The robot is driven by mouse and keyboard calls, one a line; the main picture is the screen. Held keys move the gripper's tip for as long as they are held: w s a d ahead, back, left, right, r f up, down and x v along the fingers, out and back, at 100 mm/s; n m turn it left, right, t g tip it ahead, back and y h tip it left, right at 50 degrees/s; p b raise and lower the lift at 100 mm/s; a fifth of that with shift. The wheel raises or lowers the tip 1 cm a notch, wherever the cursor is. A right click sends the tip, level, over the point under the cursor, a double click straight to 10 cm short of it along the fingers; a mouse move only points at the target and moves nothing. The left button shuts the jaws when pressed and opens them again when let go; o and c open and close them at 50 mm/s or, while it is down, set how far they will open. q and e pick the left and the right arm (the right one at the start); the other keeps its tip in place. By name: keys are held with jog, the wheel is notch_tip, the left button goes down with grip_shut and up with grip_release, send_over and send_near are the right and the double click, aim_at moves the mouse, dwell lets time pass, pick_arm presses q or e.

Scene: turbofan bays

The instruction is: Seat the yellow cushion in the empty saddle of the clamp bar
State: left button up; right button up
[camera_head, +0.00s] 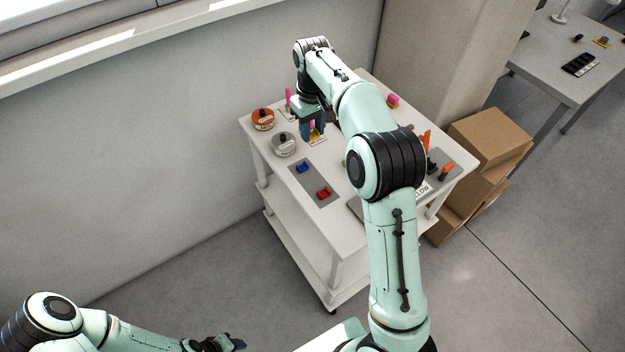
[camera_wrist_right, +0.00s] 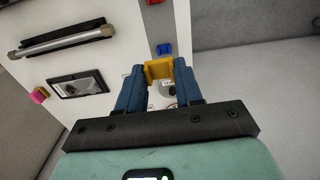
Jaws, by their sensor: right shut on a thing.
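My right gripper (camera_head: 313,134) is over the far left part of the white cart. In the right wrist view its two blue fingers (camera_wrist_right: 158,85) are shut on the yellow cushion (camera_wrist_right: 158,69), a small U-shaped block held at the fingertips. My right arm hides the middle of the cart in the head view. My left gripper (camera_head: 228,343) is low at the bottom edge, away from the cart.
A grey mat (camera_head: 327,200) on the cart top (camera_head: 270,160) bears a blue cushion (camera_head: 302,167) and a red cushion (camera_head: 323,192). An orange round tin (camera_head: 262,120) and a grey one (camera_head: 284,146) stand at the left edge. Cardboard boxes (camera_head: 488,140) stand right of the cart.

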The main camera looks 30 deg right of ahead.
jog(key=b, duration=0.2)
send_near(313, 181)
jog(key=shift+s+a+f, duration=0.1)
notch_tip(313, 181, down, 5)
jog(key=shift+f, duration=0.55)
pick_arm(q)
jog(key=shift+g, duration=0.3)
jog(key=s+f, duration=0.3)
jog(key=shift+s+f, duration=0.1)
jog(key=shift+s, duration=0.25)
pick_arm(e)
jog(key=shift+f, duration=0.15)
jog(key=o, duration=1)
